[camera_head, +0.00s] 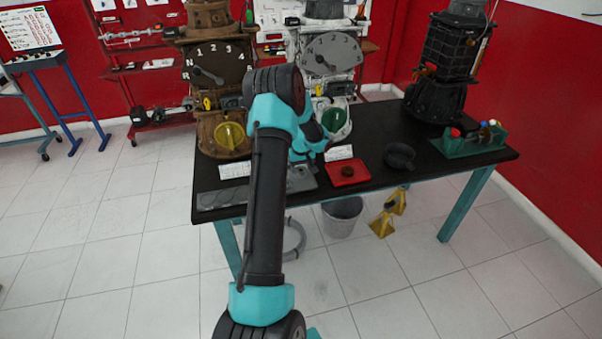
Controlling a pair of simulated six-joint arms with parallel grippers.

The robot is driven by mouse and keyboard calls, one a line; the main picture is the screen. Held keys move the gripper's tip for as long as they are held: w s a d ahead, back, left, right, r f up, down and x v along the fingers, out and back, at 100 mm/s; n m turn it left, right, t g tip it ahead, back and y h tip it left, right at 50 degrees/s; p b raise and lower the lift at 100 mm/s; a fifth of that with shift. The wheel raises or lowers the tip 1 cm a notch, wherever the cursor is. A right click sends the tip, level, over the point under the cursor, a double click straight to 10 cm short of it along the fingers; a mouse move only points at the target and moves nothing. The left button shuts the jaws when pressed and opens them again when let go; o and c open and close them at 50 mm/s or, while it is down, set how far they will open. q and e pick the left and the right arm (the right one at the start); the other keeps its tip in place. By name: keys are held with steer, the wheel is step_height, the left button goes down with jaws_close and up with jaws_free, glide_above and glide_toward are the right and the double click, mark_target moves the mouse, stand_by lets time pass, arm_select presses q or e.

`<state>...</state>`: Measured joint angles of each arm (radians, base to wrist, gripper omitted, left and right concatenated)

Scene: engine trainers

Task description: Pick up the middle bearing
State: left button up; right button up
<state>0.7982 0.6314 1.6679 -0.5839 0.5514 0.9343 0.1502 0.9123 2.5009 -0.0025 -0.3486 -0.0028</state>
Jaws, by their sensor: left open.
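My left arm rises from the bottom centre and reaches over the table. My left gripper (318,146) is open, beyond the arm's bend and above the table's front left part. Its fingers are small and partly hidden by the arm. A grey flat plate (222,198) with faint round shapes lies at the table's front left edge, partly behind my arm. I cannot make out the middle bearing for certain. A red tray (336,181) right of the gripper holds a small dark round part (347,170). My right gripper is not in view.
The black table (432,173) carries a brown engine trainer (212,127), a grey one (327,88) and a tall black one (437,85). A dark round dish (400,155) and a green rack (470,146) stand to the right. A bucket (342,222) stands below.

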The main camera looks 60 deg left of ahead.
arm_select(q)
steer(key=shift+a+f, duration=0.1)
steer(key=shift+f, duration=0.75)
steer(key=c, duration=0.7)
steer(key=shift+r, duration=0.1)
steer(key=shift+r, duration=1.5)
steer(key=shift+s+d+r, duration=0.1)
steer(key=shift+d+r, duration=0.1)
steer(key=shift+r, duration=0.05)
steer(key=s+d, duration=0.2)
steer(key=d, duration=0.2)
steer(key=s+d+r, duration=0.1)
steer(key=s+d, duration=0.2)
steer(key=d, duration=0.2)
steer(key=s+d, duration=0.2)
steer(key=d, duration=0.2)
steer(key=shift+s+d+r, duration=0.2)
steer(key=shift+s+d, duration=0.05)
steer(key=shift+s, duration=0.1)
steer(key=shift+a, duration=0.1)
